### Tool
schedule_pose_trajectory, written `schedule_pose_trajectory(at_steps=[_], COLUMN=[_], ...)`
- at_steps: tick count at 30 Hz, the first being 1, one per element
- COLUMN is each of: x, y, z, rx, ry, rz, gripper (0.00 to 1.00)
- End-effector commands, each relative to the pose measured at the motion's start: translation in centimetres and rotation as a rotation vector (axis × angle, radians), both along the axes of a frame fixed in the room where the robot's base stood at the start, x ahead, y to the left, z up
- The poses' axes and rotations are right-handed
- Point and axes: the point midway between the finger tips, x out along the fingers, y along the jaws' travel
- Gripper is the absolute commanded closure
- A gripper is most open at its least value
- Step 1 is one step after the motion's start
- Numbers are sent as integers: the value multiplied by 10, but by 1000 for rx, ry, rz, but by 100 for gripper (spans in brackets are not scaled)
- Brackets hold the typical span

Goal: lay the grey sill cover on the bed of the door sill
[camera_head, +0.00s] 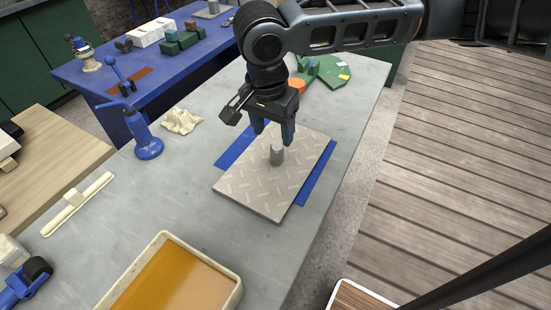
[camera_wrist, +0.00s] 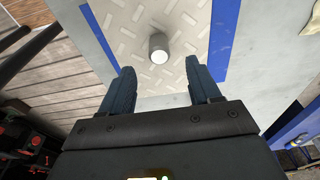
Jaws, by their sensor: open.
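The grey sill cover (camera_head: 262,187) is a flat, square plate with a raised tread pattern. It lies on the grey table between blue strips, with a short grey knob (camera_head: 277,156) standing at its middle. My gripper (camera_head: 273,138) is open and empty, pointing down just above the knob. In the wrist view the cover (camera_wrist: 127,32) and its knob (camera_wrist: 158,46) show beyond the open fingers (camera_wrist: 160,70), with the knob roughly centred between them and apart from both. I cannot make out the bed of the door sill for certain.
A cream tray with amber contents (camera_head: 178,285) stands at the table's front. A blue upright tool (camera_head: 147,140), a crumpled cloth (camera_head: 181,121) and a cream bar (camera_head: 77,205) lie left. A green board (camera_head: 328,73) lies behind. Plank flooring (camera_head: 450,160) is right.

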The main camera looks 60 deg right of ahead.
Motion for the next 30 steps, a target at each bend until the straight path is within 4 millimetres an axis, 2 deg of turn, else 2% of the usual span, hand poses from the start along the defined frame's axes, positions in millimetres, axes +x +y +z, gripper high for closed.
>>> schedule_pose_trajectory(at_steps=[11,18,27,30], x=[-2,-2,-1,-1], y=[-9,-14,-15,-15], z=[-36,-69,-75,-75], rx=[-6,-3,-3,-3], ry=[5,4,2,2], rz=[-4,-2,-1,-1], gripper=[38,38,38,46])
